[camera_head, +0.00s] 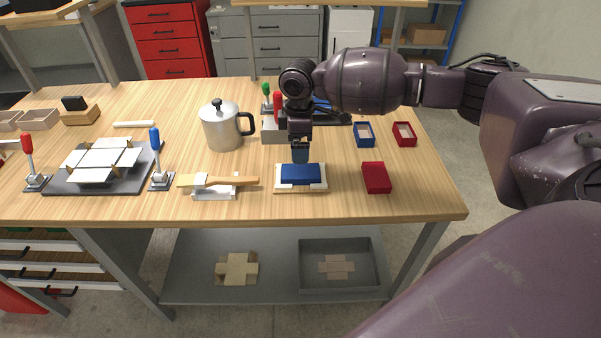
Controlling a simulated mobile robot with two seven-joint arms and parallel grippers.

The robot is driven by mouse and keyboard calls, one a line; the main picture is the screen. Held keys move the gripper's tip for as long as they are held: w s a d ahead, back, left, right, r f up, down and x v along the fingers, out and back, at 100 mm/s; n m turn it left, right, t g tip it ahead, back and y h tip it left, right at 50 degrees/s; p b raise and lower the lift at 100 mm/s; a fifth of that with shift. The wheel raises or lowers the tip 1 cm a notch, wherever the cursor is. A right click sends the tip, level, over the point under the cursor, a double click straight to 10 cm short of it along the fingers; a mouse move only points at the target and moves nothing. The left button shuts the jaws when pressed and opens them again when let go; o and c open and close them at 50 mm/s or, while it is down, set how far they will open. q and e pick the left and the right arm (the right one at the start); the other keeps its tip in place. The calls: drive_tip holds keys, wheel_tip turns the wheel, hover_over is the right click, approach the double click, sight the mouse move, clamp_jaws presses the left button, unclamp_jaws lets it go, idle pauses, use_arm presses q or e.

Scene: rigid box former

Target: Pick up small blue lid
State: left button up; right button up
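The small blue lid (300,175) lies on a pale wooden block or tray (300,189) near the front edge of the workbench. My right gripper (300,157) comes in from the right and points down at the back edge of the blue lid. Its fingertips are at or just above the lid; I cannot tell whether they touch it. The finger gap is too small to make out. A small open blue box (365,142) stands behind and to the right. My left gripper is not in view.
A red lid (376,178) lies to the right, with an open red box (404,142) behind it. A metal pot (222,128) stands left of my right gripper. A wooden-handled tool (220,181) on a white stand and a clamp fixture (105,183) are further left.

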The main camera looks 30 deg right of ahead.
sight(300, 171)
drive_tip(key=f+b, duration=0.1)
drive_tip(key=f, duration=0.8)
drive_tip(key=shift+s, duration=0.2)
drive_tip(key=c, duration=1)
drive_tip(key=shift+r, duration=0.2)
